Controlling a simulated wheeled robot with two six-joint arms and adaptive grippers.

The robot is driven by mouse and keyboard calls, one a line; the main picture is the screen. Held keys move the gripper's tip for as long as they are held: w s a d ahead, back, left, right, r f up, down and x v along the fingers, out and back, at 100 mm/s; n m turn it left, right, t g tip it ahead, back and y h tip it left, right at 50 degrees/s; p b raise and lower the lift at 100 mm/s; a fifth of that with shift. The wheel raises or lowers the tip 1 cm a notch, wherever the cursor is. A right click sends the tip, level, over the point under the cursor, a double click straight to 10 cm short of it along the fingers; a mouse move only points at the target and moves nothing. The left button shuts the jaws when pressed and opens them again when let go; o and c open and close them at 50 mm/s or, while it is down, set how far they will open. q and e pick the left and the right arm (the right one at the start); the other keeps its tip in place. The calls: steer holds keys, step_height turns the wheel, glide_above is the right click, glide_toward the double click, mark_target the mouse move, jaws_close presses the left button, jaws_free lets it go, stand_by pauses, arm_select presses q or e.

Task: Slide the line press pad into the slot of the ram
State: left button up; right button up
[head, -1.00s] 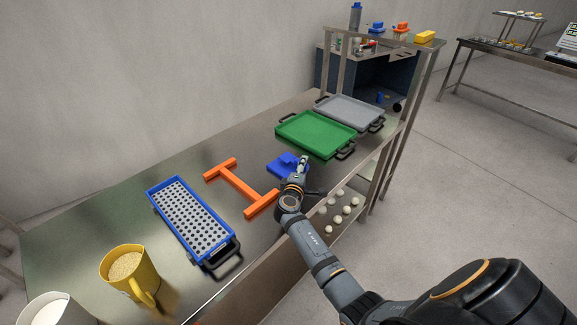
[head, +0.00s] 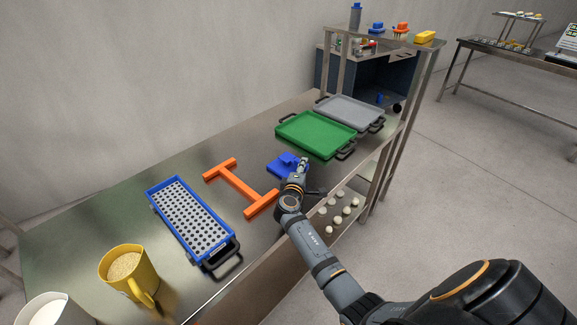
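A blue flat pad with a raised block on top (head: 283,168) lies on the steel table, between the orange frame and the green tray. It looks like the press pad, but I cannot make out its pattern. My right gripper (head: 303,163) is at the pad's right side, close to the raised block. Its fingers are small and partly hidden by the wrist, so I cannot tell whether they touch or grip the block. No ram or slot can be made out in this view. My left gripper is not in view.
An orange H-shaped frame (head: 240,188), a blue tray with a perforated plate (head: 236,243) and a yellow cup (head: 121,283) stand left of the pad. A green tray (head: 316,134) and grey tray (head: 349,112) lie behind. Dough balls (head: 338,211) sit on a lower shelf.

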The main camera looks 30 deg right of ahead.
jaws_close()
steer(key=shift+r, duration=0.2)
step_height(320, 180, up, 5)
steer(key=p, duration=0.4)
steer(key=shift+f, duration=0.15)
stand_by(0.7)
